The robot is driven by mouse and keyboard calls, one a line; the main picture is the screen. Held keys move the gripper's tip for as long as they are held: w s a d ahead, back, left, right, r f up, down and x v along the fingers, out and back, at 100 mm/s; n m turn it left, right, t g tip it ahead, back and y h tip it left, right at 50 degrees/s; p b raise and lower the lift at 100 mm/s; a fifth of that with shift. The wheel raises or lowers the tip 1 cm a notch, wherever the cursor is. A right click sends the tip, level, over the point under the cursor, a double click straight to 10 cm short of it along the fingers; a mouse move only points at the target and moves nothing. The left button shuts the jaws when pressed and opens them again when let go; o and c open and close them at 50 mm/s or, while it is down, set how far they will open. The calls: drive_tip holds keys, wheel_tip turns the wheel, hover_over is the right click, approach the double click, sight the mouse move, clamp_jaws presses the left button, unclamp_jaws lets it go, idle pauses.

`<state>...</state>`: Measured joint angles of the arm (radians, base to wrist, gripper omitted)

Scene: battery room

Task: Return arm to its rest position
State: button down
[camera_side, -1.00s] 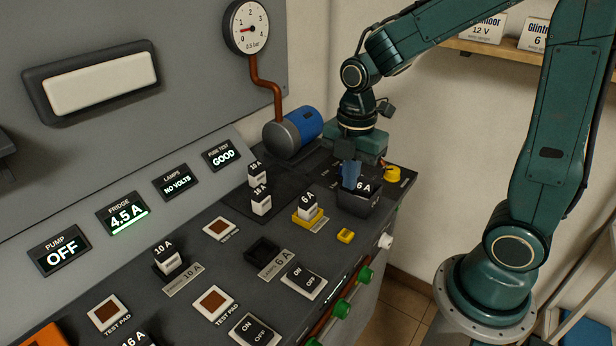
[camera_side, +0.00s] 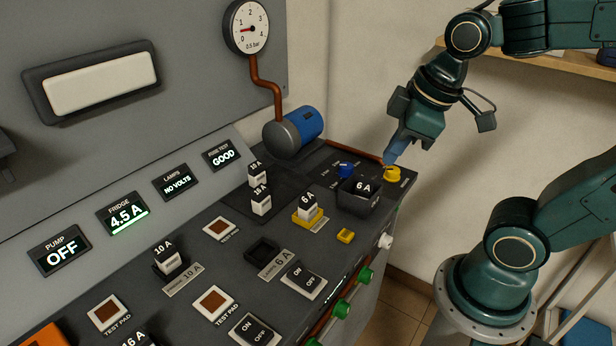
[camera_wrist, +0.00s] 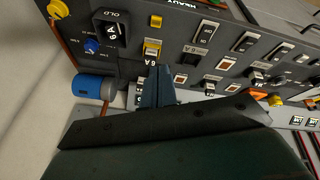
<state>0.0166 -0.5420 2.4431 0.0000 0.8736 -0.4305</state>
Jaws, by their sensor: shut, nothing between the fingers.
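My gripper (camera_side: 391,157) is shut and empty in the side view. Its blue fingertips point down and left, near the yellow knob (camera_side: 392,173) at the panel's far right corner; I cannot tell the exact gap. In the wrist view my gripper (camera_wrist: 158,70) shows as two dark blue fingers closed together at the middle. A white 6 A fuse (camera_side: 363,187) sits in a dark bin (camera_side: 357,200), beside a blue knob (camera_side: 345,170). Another 6 A fuse (camera_side: 307,206) stands in a yellow holder.
The panel carries a blue pump (camera_side: 302,128), several upright fuses, rocker switches (camera_side: 302,281) and an empty black socket (camera_side: 263,250). Green knobs (camera_side: 342,308) stick out along its front edge. A wooden shelf (camera_side: 530,57) is on the wall behind my arm. The air right of the panel is open.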

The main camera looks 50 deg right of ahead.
drive_tip(key=s+m, duration=0.1)
drive_tip(key=s+r+m+t, duration=0.1)
drive_tip(key=m, duration=0.1)
drive_tip(key=s+m, duration=0.1)
drive_tip(key=shift+s+a+r+m, duration=0.2)
drive_tip(key=shift+s+r+m, duration=0.1)
drive_tip(key=shift+m, duration=0.1)
